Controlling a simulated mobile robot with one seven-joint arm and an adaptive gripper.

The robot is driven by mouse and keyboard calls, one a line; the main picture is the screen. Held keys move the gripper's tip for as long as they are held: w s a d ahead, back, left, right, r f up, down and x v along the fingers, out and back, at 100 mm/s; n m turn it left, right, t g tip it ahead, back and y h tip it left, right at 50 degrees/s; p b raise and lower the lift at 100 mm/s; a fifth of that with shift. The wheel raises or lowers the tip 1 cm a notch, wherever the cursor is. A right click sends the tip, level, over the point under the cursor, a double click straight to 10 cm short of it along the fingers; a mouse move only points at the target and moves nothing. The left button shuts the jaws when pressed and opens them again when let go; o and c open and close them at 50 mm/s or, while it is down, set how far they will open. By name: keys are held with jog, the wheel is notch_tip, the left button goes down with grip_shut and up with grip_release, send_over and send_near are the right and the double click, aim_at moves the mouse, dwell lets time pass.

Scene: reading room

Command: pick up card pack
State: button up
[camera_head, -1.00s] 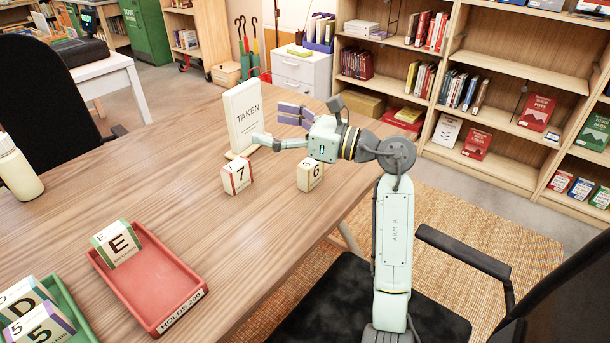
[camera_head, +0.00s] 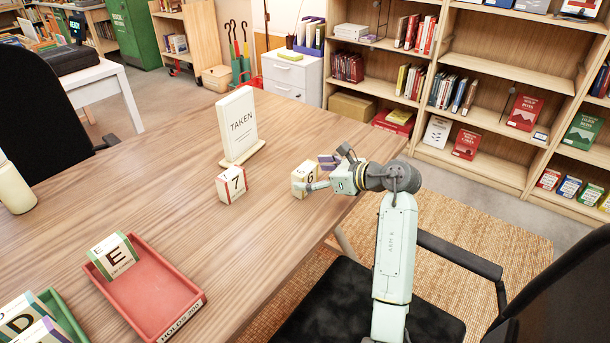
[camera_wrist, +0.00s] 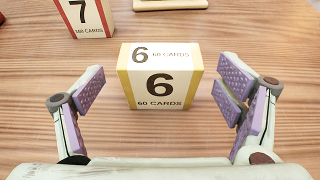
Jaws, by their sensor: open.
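The card pack marked 6 (camera_head: 304,178) is a small cream box with yellow edges near the table's right edge. In the wrist view the 6 pack (camera_wrist: 160,78) stands upright just ahead of and between my open fingers, and reads "60 CARDS". My gripper (camera_head: 322,172) is open and empty beside the pack's right side; it also shows in the wrist view (camera_wrist: 163,108) with purple pads apart on both sides. A second card pack marked 7 (camera_head: 232,184) with red edges stands to the left. A pack marked E (camera_head: 113,256) leans in a red tray (camera_head: 180,290).
A white "TAKEN" sign (camera_head: 238,128) stands on the table behind the packs. A green tray (camera_head: 65,315) with more packs is at the front left, and a bottle (camera_head: 15,188) at the left. The wooden middle of the table is clear. A black chair (camera_head: 455,255) stands at right.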

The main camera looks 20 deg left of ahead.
jog(key=shift+x, duration=1.45)
jog(key=shift+c, duration=0.3)
jog(key=c, duration=1.2)
